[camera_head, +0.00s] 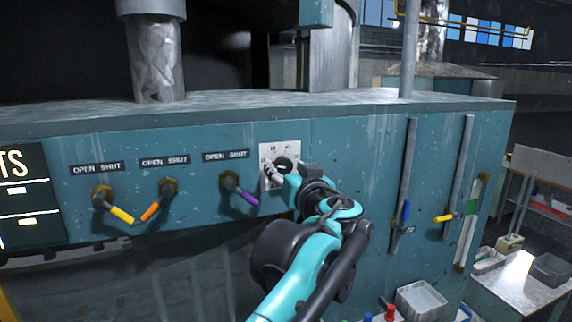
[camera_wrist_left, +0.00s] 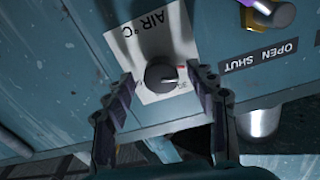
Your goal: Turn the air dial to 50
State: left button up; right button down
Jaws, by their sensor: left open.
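The air dial is a dark round knob (camera_wrist_left: 160,76) on a white plate marked "AIR °C" (camera_wrist_left: 152,30), upside down in the left wrist view. A pale pointer mark shows on the knob's right side there, close to a small red mark; I cannot read the exact setting. In the head view the dial plate (camera_head: 268,154) is partly covered by my left gripper (camera_head: 273,171). My left gripper is open, its two fingers (camera_wrist_left: 163,80) on either side of the knob. I cannot tell whether they touch it. My right gripper is not in view.
Left of the dial are levers with purple (camera_head: 246,197), orange (camera_head: 151,210) and yellow (camera_head: 120,215) handles under "OPEN SHUT" labels. Vertical bars with a blue handle (camera_head: 406,212) and a yellow handle (camera_head: 444,218) are to the right. The panel (camera_head: 365,150) between is bare.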

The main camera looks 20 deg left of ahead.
pick_arm(q)
jog(key=shift+w+a, duration=0.15)
jog(key=shift+w, duration=0.05)
jog(key=shift+a, duration=0.1)
jog(key=c, duration=1.2)
jog(key=shift+o, duration=0.2)
